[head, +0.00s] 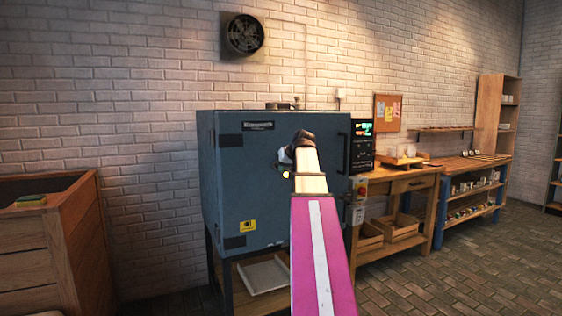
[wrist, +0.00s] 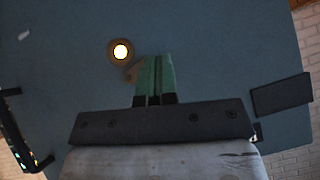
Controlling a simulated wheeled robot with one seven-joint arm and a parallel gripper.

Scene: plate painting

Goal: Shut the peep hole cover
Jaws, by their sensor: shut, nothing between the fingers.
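The peep hole (wrist: 120,51) is a bright glowing disc with a brownish rim on the blue-grey kiln front (wrist: 60,75) in the wrist view. It is uncovered. A small brownish piece (wrist: 131,74), apparently the cover, lies beside the hole toward my fingers and is partly hidden by them. My gripper (wrist: 154,60) has green fingers, pressed together and empty, just right of the hole and this piece; contact cannot be told. In the head view the glow (head: 286,175) shows left of my arm, which hides the fingertips and most of the cover area.
The kiln (head: 240,170) stands on a dark frame against a brick wall. A control panel (head: 362,140) and wooden workbench (head: 405,185) are to its right. A wooden crate (head: 40,245) stands at the left. The floor at right is open.

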